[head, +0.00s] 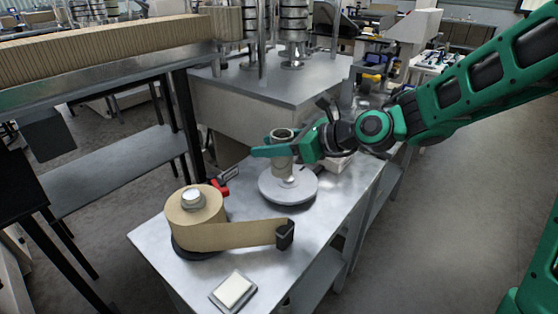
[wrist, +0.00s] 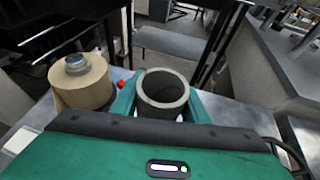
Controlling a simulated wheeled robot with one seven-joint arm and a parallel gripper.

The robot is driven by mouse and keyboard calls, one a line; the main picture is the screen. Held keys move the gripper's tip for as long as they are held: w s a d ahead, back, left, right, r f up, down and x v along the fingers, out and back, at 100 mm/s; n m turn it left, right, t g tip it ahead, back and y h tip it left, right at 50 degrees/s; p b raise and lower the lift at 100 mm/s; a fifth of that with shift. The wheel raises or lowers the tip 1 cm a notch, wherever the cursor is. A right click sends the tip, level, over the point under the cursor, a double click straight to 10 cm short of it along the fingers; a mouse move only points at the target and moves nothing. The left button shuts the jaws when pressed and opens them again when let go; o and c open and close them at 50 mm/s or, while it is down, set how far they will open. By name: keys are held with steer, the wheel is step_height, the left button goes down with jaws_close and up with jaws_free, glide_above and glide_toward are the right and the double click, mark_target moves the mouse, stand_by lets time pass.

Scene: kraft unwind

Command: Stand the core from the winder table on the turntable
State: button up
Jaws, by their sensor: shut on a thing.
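The core (head: 282,145) is a short grey-beige tube. It stands upright over the round grey turntable (head: 273,189) on the table; the gripper hides part of it, and I cannot tell whether its lower end touches the turntable. My gripper (head: 280,150) is shut on the core from the right, its green fingers on either side of the tube. In the wrist view the core's open top (wrist: 163,87) faces up between the two green fingers.
A kraft paper roll (head: 196,215) on a dark base stands at the table's left, its strip reaching a dark block (head: 285,234). A white pad (head: 233,290) lies at the front. A red-handled tool (head: 220,187) is behind the roll. A metal cabinet (head: 265,85) stands behind.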

steer(key=shift+w+d+f, duration=0.3)
steer(key=shift+w+f, duration=0.85)
steer(key=shift+f, duration=0.25)
steer(key=shift+w+d+f, duration=0.25)
steer(key=shift+w+f, duration=0.85)
steer(key=shift+f, duration=0.25)
steer(key=shift+w+d+f, duration=0.3)
steer(key=shift+w+f, duration=0.85)
steer(key=shift+f, duration=0.25)
steer(key=shift+f, duration=0.1)
steer(key=o, duration=1)
steer(key=shift+o, duration=0.3)
steer(key=shift+d+r, duration=0.2)
steer(key=v, duration=1.1)
steer(key=shift+s+d, duration=0.25)
